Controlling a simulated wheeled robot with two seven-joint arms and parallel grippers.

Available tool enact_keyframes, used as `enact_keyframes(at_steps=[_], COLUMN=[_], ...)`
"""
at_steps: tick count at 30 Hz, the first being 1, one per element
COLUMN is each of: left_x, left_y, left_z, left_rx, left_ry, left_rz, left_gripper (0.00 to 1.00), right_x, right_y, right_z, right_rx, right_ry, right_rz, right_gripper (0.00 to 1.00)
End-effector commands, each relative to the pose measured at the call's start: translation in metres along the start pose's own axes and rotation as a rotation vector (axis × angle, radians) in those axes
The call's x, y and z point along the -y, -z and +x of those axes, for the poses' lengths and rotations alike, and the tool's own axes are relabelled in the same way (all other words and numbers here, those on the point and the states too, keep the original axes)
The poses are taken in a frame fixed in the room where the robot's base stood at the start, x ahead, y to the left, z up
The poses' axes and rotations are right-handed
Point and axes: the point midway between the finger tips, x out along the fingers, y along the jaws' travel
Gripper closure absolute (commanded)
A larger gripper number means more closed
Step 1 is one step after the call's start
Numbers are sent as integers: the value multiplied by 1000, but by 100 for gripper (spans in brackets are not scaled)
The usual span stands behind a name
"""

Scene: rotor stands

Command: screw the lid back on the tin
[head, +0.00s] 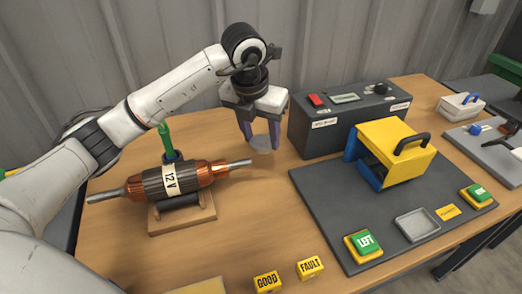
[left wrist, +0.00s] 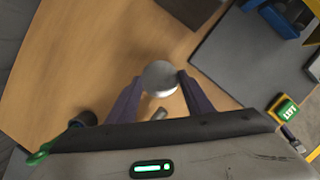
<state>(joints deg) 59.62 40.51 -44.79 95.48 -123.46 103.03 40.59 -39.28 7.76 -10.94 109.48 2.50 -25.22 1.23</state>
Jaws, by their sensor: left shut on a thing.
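My left gripper (head: 260,140) points down over the table, left of the dark grey instrument box. Its two purple-grey fingers are shut on a round silver lid (head: 262,144). In the left wrist view the lid (left wrist: 160,76) shows as a pale disc between the fingertips of my left gripper (left wrist: 159,88). I cannot make out a separate tin under it, nor whether it touches the table. A small grey piece (left wrist: 158,114) shows between the fingers, nearer the camera; I cannot tell what it is. My right gripper is not in view.
A copper rotor (head: 190,182) marked 12V rests on a wooden stand (head: 183,222) at the left. The instrument box (head: 330,140) stands close right of the gripper. A dark mat (head: 340,204) carries a yellow-blue device (head: 395,150). Table room in front of the gripper is clear.

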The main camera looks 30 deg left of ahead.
Motion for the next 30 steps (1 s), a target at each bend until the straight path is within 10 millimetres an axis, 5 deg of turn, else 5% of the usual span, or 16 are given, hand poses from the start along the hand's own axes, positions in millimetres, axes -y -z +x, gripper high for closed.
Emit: enact_keyframes(at_steps=[13, 15, 19, 23, 30], left_x=[0, 0, 2, 8, 24], left_y=[-2, -3, -9, -6, 25], left_z=[-9, -11, -38, -64, -58], left_rx=[-1, -1, 1, -11, -30], left_ry=[0, 1, 18, 71, 215], left_rz=[0, 3, 64, 276, 828], left_gripper=[74, 74, 74, 74, 74], right_x=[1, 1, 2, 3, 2], right_y=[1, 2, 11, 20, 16], right_z=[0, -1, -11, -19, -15], right_rx=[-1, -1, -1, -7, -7], right_ry=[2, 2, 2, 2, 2], right_rz=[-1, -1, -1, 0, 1], right_gripper=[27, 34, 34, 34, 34])
